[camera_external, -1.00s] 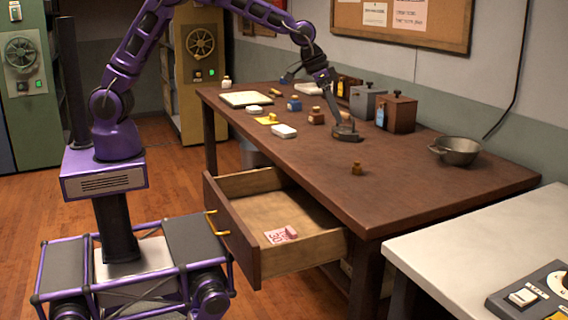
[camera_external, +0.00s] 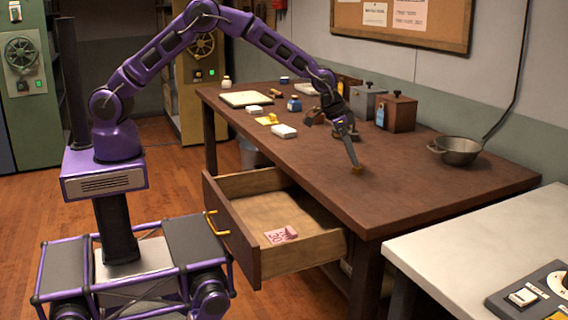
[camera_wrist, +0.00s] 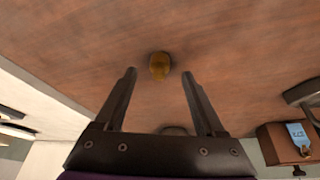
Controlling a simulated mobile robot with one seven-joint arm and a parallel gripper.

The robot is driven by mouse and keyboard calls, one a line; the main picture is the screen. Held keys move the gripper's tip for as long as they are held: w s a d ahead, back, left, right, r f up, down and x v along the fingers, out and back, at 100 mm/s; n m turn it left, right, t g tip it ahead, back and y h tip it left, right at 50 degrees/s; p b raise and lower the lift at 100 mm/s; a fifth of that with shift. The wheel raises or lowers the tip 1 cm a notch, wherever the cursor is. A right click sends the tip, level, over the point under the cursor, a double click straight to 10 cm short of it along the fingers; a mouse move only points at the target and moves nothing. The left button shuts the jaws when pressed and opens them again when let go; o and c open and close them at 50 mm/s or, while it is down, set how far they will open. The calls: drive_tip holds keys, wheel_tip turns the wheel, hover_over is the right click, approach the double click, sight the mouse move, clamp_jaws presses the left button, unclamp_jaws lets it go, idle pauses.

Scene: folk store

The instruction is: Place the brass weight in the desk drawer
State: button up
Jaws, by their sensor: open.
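The small brass weight (camera_external: 357,170) stands on the brown desk top near its front edge. In the wrist view the brass weight (camera_wrist: 159,66) lies just beyond and between the two fingertips. My gripper (camera_external: 354,164) is open, with its fingers pointing down at the weight; in the wrist view my gripper (camera_wrist: 159,74) shows its fingers spread and nothing between them. I cannot tell if a finger touches the weight. The desk drawer (camera_external: 240,229) is pulled open below the desk top. A pink paper slip (camera_external: 281,235) lies inside it, with bare floor around it.
A metal bowl (camera_external: 456,151) stands to the right on the desk. A brown box (camera_external: 397,113) and a grey box (camera_external: 367,102) stand behind my gripper. The front right desk top is clear.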

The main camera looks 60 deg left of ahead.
drive_tip(key=x, duration=0.3)
drive_tip(key=shift+w+d+f, duration=0.1)
drive_tip(key=shift+f, duration=0.15)
clamp_jaws()
